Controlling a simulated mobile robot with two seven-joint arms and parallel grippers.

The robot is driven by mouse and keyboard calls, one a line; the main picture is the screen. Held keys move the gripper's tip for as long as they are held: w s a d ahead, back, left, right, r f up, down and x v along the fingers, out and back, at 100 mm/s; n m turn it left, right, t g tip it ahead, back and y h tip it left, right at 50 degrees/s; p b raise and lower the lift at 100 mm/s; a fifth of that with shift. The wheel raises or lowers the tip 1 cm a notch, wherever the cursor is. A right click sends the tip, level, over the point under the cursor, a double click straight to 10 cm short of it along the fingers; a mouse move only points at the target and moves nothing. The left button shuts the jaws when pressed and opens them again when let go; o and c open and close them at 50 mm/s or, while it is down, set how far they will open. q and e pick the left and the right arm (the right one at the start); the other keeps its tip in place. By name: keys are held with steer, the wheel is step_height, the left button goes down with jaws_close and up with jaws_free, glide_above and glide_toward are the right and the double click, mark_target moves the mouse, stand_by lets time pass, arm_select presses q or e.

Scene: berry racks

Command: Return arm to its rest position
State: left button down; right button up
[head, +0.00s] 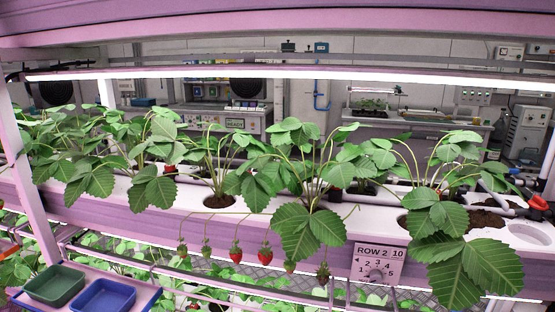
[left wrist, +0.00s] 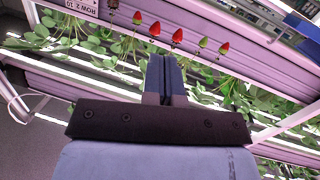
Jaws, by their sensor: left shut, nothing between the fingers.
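My left gripper (left wrist: 163,62) shows in the left wrist view with its two dark fingers together and nothing between them. Beyond the fingertips, apart from them, hang several strawberries, among them a red one (left wrist: 178,36) and another red one (left wrist: 224,48). Neither gripper shows in the head view. There, two red strawberries, one left (head: 236,255) and one right (head: 265,256), hang on stems below the white planting gutter (head: 180,196), with greenish and dark berries beside them. My right gripper is in no view.
A green tray (head: 55,285) and a blue tray (head: 103,296) stand at the lower left on a shelf. A "ROW 2 10" sign (head: 377,264) hangs on the gutter's front. Leafy plants overhang the gutter. A rack post (head: 30,190) rises at the left.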

arm_select(q)
steer(key=s+a+r+g+y+p, duration=0.3)
steer(key=s+a+r+g+p, duration=0.1)
steer(key=p, duration=1.7)
steer(key=shift+s+a+y+p, duration=0.3)
steer(key=shift+s+a, duration=0.25)
steer(key=shift+a, duration=0.45)
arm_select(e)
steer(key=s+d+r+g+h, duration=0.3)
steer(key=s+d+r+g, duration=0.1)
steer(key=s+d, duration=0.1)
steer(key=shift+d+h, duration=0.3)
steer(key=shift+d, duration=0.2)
arm_select(q)
steer(key=shift+r, duration=0.1)
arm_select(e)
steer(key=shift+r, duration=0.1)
